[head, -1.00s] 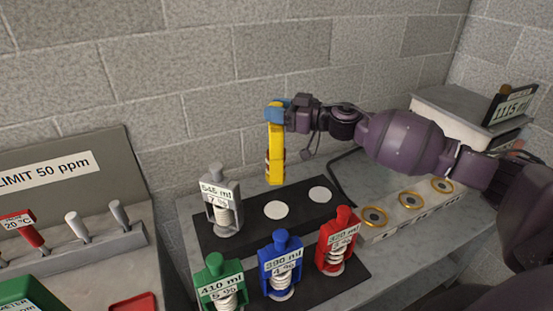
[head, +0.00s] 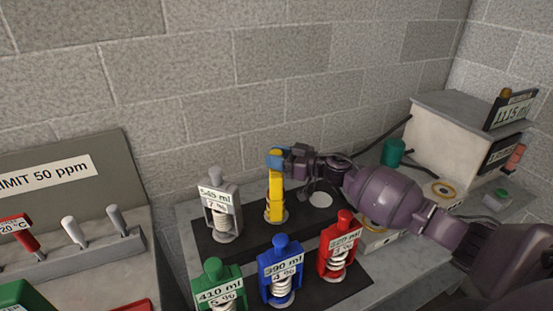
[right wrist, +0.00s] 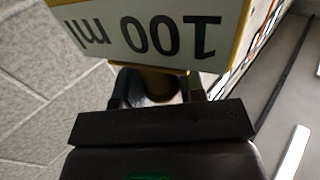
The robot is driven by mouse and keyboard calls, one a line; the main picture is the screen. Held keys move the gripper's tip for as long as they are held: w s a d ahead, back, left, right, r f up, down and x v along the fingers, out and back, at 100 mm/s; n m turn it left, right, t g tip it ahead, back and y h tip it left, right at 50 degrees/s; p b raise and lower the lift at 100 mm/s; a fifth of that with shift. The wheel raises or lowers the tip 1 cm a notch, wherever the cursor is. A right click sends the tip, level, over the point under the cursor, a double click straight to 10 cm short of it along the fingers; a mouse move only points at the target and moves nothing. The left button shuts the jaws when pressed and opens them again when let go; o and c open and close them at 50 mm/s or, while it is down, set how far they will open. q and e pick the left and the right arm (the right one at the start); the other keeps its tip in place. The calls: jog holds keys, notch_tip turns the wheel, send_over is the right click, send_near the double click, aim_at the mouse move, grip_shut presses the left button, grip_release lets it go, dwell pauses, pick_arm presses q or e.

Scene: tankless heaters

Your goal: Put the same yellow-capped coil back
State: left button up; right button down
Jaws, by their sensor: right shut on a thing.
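The yellow coil unit (head: 276,196) hangs upright from my right gripper (head: 277,160), which is shut on its top. Its lower end is at the middle white round spot of the back black mat (head: 240,232); I cannot tell whether it touches down. In the right wrist view the coil's label (right wrist: 145,38) reads "100 ml" upside down, close to the fingers (right wrist: 155,90). My left gripper is not in view.
Green (head: 217,287), blue (head: 281,271) and red (head: 338,248) units stand on the front mat. A grey box (head: 450,140) with displays and a teal cylinder (head: 393,152) are at the right. A rack with levers (head: 80,250) is at the left.

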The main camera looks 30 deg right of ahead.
jog(key=shift+f, duration=0.15)
jog(key=c, duration=0.7)
grip_release()
jog(key=shift+f, duration=0.1)
jog(key=shift+r, duration=0.2)
jog(key=b+v, duration=0.1)
jog(key=v, duration=1.1)
jog(key=shift+s, duration=0.15)
